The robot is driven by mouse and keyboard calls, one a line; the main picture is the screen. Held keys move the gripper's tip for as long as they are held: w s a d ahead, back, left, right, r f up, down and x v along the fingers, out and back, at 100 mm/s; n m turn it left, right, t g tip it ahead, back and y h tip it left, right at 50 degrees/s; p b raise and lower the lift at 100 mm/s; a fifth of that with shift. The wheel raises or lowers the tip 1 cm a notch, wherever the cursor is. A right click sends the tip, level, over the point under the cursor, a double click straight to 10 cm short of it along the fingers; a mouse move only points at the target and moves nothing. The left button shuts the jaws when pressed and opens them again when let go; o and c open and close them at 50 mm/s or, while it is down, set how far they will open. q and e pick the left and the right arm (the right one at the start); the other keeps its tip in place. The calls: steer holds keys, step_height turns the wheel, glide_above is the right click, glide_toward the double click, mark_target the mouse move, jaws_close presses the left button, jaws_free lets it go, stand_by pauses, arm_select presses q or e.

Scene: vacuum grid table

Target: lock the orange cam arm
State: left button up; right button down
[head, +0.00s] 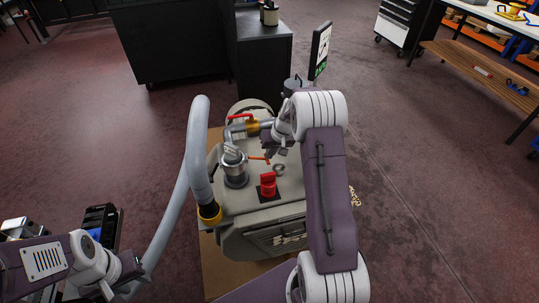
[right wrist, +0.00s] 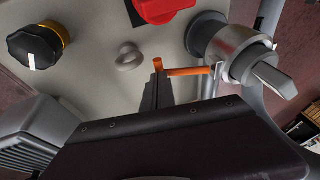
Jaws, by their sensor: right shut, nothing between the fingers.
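The orange cam arm (right wrist: 188,71) is a thin bar reaching out from a silver cylindrical clamp (right wrist: 232,50), with a small upright tip at its free end. In the head view the cam arm (head: 259,159) points right from the clamp (head: 234,163) on top of the grey machine. My right gripper (right wrist: 157,92) is shut and empty, its fingertips right beside the cam arm's free end; I cannot tell whether they touch. In the head view my right gripper (head: 271,150) is partly hidden by its arm. My left gripper (head: 125,275) is at lower left, away from the machine; its jaws are unclear.
A red switch (head: 268,184) stands in front of the cam arm, near a grey ring (right wrist: 129,57). A black knob (right wrist: 38,46) is on the panel. A red-handled valve (head: 241,118) is behind. A thick grey hose (head: 196,140) rises on the machine's left side.

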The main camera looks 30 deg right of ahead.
mark_target(268, 161)
step_height(268, 161, down, 3)
steer(key=y+b, duration=0.2)
steer(key=b, duration=0.2)
steer(key=shift+d+t+y+b, duration=0.1)
steer(key=shift+t+y+b, duration=0.25)
steer(key=shift+t+y, duration=0.05)
steer(key=shift+f+m+y+b, duration=0.3)
steer(key=shift+y+b, duration=0.3)
steer(key=shift+b, duration=0.05)
steer(key=shift+a+f+t, duration=0.1)
steer(key=shift+a+t, duration=0.1)
steer(key=shift+t, duration=0.1)
steer(key=shift+w+a+f+b, duration=0.1)
steer(key=shift+a+f+b, duration=0.05)
steer(key=shift+b, duration=0.25)
steer(key=shift+f, duration=0.15)
steer(key=p+v, duration=0.2)
steer(key=v, duration=0.7)
